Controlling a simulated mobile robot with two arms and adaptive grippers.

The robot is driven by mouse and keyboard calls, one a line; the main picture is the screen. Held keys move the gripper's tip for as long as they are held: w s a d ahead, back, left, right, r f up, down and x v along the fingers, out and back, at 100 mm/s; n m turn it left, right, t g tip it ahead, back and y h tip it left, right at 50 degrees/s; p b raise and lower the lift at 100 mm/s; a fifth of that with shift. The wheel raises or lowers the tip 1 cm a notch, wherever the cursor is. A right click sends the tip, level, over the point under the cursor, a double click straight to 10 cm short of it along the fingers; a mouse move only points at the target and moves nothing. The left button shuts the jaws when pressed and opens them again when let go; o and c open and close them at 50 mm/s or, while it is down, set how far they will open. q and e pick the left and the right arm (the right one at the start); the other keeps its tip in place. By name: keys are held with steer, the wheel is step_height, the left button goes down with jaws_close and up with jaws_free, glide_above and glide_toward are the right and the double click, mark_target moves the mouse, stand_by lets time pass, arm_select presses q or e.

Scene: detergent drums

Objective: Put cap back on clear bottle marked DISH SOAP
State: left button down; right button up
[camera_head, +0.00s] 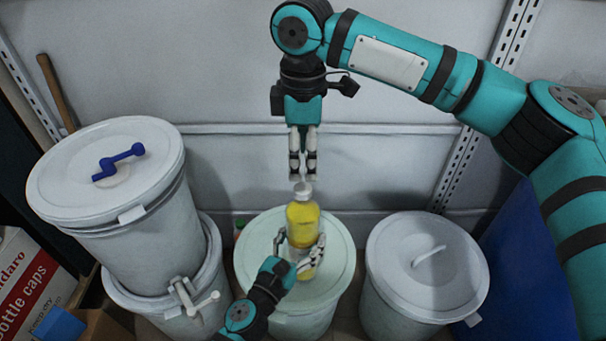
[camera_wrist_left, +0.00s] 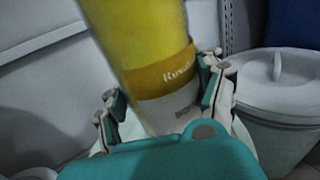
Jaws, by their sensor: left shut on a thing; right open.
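A clear bottle of yellow liquid (camera_head: 302,214) stands upright over the lid of the middle drum (camera_head: 258,262). Whether the base touches the lid is hidden. A small white cap (camera_head: 303,188) appears on the bottle's top; how well it is seated I cannot tell. My right gripper (camera_head: 303,168) points down, open and empty, just above the cap.
Stacked drums (camera_head: 130,240) stand at left, with a blue-handled lid (camera_head: 70,190) on top. A lidded drum (camera_head: 400,300) stands at right beside a blue bin (camera_head: 520,270). A bottle-cap box (camera_head: 30,285) is far left. A small bottle (camera_head: 239,227) sits behind the middle drum.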

steer(key=shift+r, duration=2.35)
arm_select(q)
steer(key=shift+c, duration=0.2)
jaws_free()
steer(key=v, duration=1.2)
